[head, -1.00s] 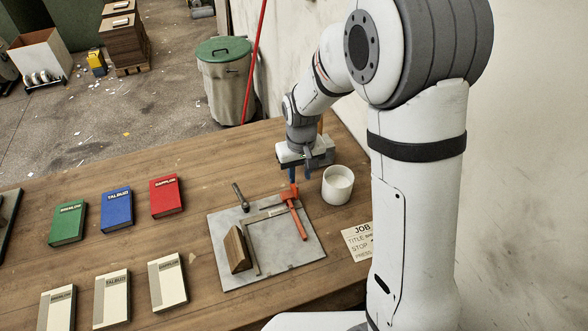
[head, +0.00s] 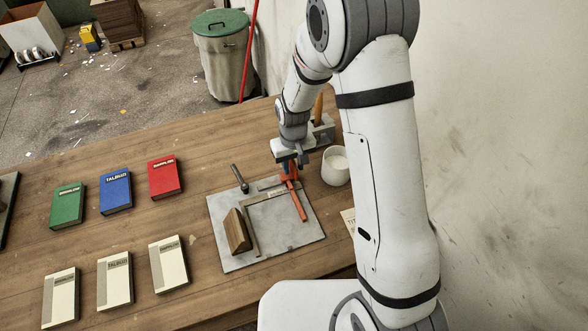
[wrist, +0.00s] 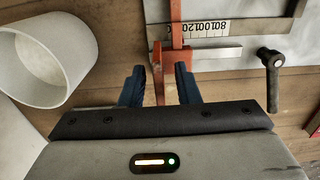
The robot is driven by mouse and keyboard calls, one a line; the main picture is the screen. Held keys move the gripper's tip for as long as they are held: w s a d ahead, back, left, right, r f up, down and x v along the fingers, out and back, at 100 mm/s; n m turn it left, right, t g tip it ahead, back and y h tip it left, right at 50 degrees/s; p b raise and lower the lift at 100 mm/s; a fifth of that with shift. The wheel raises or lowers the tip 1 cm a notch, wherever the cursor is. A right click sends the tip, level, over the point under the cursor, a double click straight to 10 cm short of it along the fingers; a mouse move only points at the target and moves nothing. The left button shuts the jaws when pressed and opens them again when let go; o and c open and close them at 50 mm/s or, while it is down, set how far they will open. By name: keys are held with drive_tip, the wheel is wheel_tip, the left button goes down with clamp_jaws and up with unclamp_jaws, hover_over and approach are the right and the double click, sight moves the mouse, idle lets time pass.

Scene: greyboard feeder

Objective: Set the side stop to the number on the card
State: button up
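The side stop is an orange-red bar (head: 299,203) lying across the grey plate (head: 225,262), with a raised block at its far end. My gripper (head: 289,166) is at that far end. In the wrist view its blue fingers (wrist: 159,78) stand apart on either side of the orange part (wrist: 158,82), with a gap to each finger. A printed scale (wrist: 205,29) beside the stop shows 80, 100 and 120, upside down. The job card (head: 348,216) is mostly hidden behind my arm, and its number cannot be read.
A black-handled lever (head: 240,179) stands by the plate's far edge. A wooden block (head: 237,231) sits on the plate. A white cup (head: 335,166) is close to the right of my gripper. Green (head: 67,204), blue (head: 115,190) and red (head: 164,177) books lie left, with pale books in front.

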drive_tip(key=shift+f, duration=0.4)
drive_tip(key=shift+c, duration=0.2)
clamp_jaws()
